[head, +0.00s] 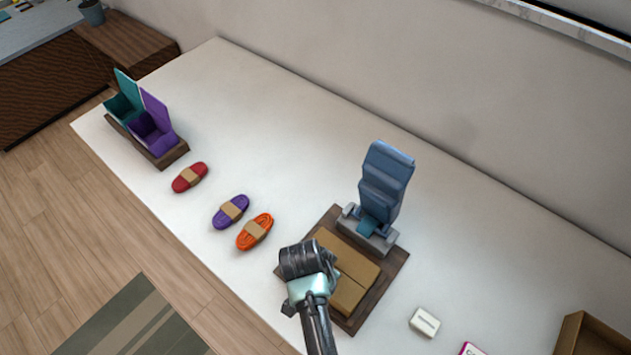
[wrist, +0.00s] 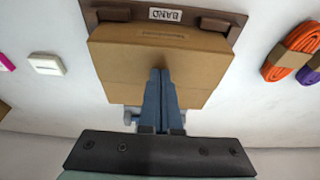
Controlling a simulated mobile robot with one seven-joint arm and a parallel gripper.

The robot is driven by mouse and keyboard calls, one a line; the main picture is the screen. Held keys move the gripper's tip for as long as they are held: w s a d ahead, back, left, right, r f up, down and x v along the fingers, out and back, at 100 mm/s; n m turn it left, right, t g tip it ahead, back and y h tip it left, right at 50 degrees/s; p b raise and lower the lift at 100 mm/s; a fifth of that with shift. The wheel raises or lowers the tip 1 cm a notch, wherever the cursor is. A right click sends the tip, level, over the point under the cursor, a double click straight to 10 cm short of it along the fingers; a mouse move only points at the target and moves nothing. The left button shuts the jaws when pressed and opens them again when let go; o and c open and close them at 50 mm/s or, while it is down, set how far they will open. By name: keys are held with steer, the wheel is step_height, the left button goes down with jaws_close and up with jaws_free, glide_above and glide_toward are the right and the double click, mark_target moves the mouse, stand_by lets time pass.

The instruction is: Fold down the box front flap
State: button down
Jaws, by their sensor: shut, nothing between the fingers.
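A brown cardboard box (head: 349,262) lies on a dark brown board (head: 394,277) at the centre right of the white table. A seam runs across its top in the head view. The box fills the middle of the wrist view (wrist: 200,67), with flat, closed-looking top panels. I cannot tell the front flap's exact angle. My gripper (wrist: 160,73) is shut and empty, its blue-grey fingers over the box top; I cannot tell whether they touch it. In the head view my wrist hides the box's left part and the fingers.
A blue upright holder (head: 385,187) stands behind the box. Orange (head: 255,232), purple (head: 230,212) and red (head: 189,177) cord bundles lie to the left. A white block (head: 424,321) and an open brown tray (head: 596,340) are at the right. The back table is clear.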

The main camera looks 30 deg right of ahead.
steer(key=shift+r, duration=0.1)
stand_by(0.5)
steer(key=shift+a+r+p, duration=0.1)
steer(key=shift+r+p, duration=0.35)
steer(key=shift+p, duration=0.3)
step_height(320, 180, up, 8)
steer(key=p, duration=0.7)
steer(key=shift+p, duration=0.35)
